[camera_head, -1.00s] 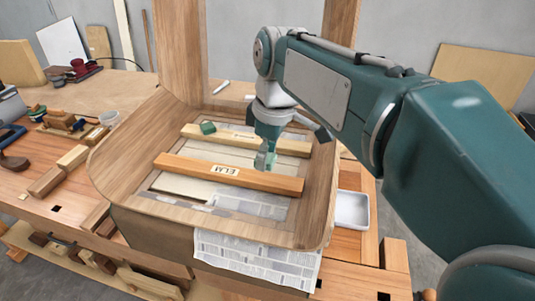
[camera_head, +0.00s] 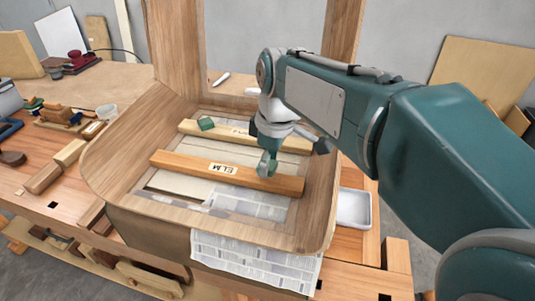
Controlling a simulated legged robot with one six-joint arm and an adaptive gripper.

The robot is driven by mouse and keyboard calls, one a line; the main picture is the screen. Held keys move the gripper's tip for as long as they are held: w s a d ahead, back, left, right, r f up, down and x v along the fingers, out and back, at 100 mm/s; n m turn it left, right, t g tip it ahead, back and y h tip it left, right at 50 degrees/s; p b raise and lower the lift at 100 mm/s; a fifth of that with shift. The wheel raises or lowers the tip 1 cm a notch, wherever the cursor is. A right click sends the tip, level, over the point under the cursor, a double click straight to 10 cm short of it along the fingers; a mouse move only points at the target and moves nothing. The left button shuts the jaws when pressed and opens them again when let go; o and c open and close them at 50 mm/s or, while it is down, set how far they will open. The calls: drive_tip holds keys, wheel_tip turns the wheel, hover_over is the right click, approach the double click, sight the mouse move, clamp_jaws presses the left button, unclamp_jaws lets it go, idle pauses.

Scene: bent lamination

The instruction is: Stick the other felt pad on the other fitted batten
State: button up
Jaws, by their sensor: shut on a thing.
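The front batten (camera_head: 200,170), an orange-brown bar marked ELM, lies across the inside of the curved wooden frame. The paler back batten (camera_head: 262,138) lies parallel behind it. A small green felt pad (camera_head: 206,123) sits on the back batten near its left end. My gripper (camera_head: 267,166) points down at the right part of the front batten. It is shut on a green piece that looks like the other felt pad, mostly hidden by the fingers. The tip overlaps the batten in the picture; whether the pad touches it I cannot tell.
The wooden frame's rim (camera_head: 104,164) surrounds both battens, and tall uprights rise behind. Newspaper (camera_head: 250,262) hangs over the front edge. A white tray (camera_head: 354,209) stands at the right. Tools and wood blocks (camera_head: 60,160) lie on the bench at the left.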

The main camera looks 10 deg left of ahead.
drive_tip(key=shift+f, duration=0.1)
idle(0.3)
drive_tip(key=shift+d+f+n, duration=0.1)
drive_tip(key=shift+f+n, duration=0.05)
drive_tip(key=shift+n, duration=0.45)
drive_tip(key=shift+f, duration=0.8)
idle(1.1)
drive_tip(key=o, duration=0.9)
drive_tip(key=shift+r, duration=3.5)
drive_tip(key=shift+s, duration=0.15)
